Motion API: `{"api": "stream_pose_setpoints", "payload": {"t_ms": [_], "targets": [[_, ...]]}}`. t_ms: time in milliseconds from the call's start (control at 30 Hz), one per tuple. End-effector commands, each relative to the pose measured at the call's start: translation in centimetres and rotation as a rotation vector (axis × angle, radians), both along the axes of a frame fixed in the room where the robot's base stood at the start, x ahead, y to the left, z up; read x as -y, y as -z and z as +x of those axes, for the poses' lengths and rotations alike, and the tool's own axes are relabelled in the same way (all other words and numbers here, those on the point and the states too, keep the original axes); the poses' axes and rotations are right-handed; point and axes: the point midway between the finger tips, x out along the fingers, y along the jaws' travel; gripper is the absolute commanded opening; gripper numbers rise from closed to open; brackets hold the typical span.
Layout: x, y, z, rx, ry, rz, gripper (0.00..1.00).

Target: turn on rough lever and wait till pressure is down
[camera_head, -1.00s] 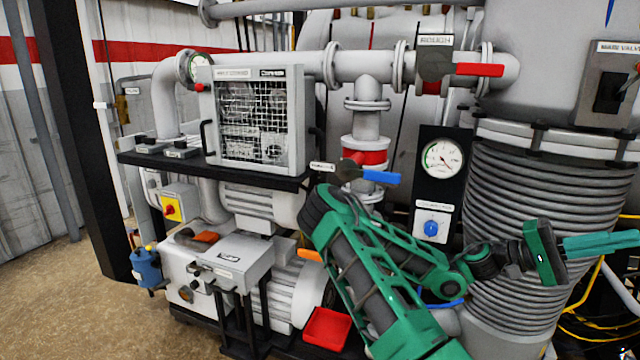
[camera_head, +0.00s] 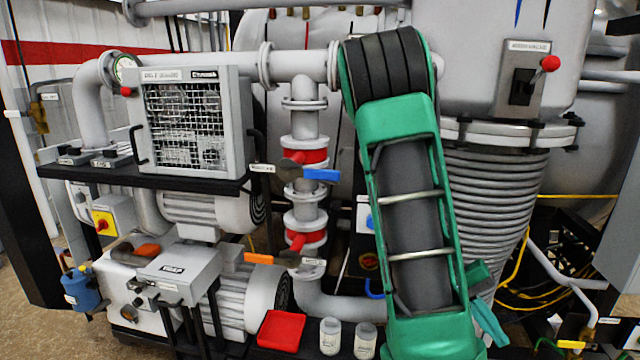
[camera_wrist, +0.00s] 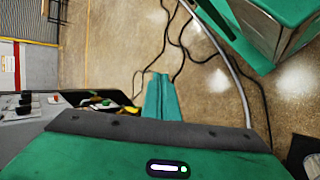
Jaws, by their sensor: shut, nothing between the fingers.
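The upper grey pipe (camera_head: 210,62) that leads toward the rough valve runs behind my arm at the top. My gripper (camera_head: 490,322) is low at the right of my arm, partly hidden by it, and touches no lever. In the wrist view my gripper (camera_wrist: 161,98) shows its green fingers together, empty, over the floor.
A blue-handled valve (camera_head: 320,175) stands left of my arm. A valve switch with a red knob (camera_head: 550,64) is on the upper right panel. Below are a red tray (camera_head: 281,330) and two white jars (camera_head: 330,336). Yellow and black cables (camera_head: 515,290) lie at right.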

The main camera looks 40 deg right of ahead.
Motion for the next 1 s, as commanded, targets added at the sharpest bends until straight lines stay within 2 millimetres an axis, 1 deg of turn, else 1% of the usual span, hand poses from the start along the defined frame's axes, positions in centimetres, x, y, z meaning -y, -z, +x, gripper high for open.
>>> {"api": "stream_pose_setpoints", "payload": {"t_ms": [33, 133, 267, 367, 500, 633, 800, 900, 1000], "targets": [[-0.9, 0.2, 0.8, 0.055, -0.006, 0.032, 0.00], [-2.8, 0.5, 2.4, 0.147, -0.026, 0.096, 0.00], [-5.4, 0.2, 4.3, 0.259, -0.060, 0.172, 0.00], [-7.3, -0.4, 5.7, 0.341, -0.091, 0.224, 0.00], [-10.2, -1.8, 7.3, 0.449, -0.147, 0.290, 0.00], [-12.8, -3.5, 8.4, 0.540, -0.209, 0.341, 0.00], [-16.1, -5.8, 9.1, 0.641, -0.299, 0.391, 0.00], [-17.6, -7.0, 9.2, 0.681, -0.344, 0.410, 0.00], [-18.7, -7.8, 9.2, 0.706, -0.380, 0.420, 0.00]]}}
